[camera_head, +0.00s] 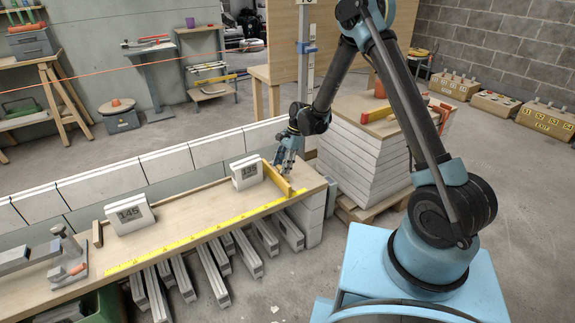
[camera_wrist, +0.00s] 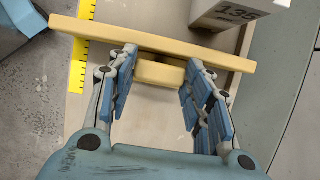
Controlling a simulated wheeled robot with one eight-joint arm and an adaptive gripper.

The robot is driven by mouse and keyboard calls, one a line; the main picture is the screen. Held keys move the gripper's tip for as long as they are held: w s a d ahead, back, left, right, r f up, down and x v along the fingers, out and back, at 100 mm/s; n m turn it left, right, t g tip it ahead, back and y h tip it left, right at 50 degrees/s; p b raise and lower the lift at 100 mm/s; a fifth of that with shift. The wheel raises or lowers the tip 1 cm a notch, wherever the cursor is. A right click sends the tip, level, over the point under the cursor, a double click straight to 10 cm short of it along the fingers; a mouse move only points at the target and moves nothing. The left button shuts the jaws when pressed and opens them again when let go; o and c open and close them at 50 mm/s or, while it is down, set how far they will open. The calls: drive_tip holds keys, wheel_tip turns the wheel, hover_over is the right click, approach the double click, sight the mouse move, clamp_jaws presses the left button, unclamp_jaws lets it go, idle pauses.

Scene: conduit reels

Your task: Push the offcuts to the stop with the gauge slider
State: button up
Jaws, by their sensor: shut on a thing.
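The gauge slider (camera_head: 275,178) is a pale yellow bar lying across the right end of the bench. My gripper (camera_head: 288,160) is at its right side, over the bench end. In the wrist view my gripper (camera_wrist: 161,62) has its blue-padded fingers on both sides of the slider's short grip block (camera_wrist: 160,73), and the crossbar (camera_wrist: 150,39) lies just beyond. A white offcut marked 135 (camera_head: 247,172) stands just left of the slider; it also shows in the wrist view (camera_wrist: 238,13). A second offcut marked 145 (camera_head: 130,215) stands further left. A small upright wooden piece (camera_head: 97,234), possibly the stop, is left of it.
A yellow rule (camera_head: 195,238) runs along the bench's front edge. A clamp-like tool (camera_head: 68,262) sits at the bench's left end. White blocks (camera_head: 165,164) line the back. The bench top between the two offcuts is clear.

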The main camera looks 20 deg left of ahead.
drive_tip(key=o, duration=1.5)
drive_tip(key=shift+r, duration=0.1)
drive_tip(key=v, duration=1.1)
drive_tip(key=shift+w+d+r, duration=0.1)
drive_tip(key=shift+w+r, duration=0.1)
drive_tip(key=shift+r, duration=0.1)
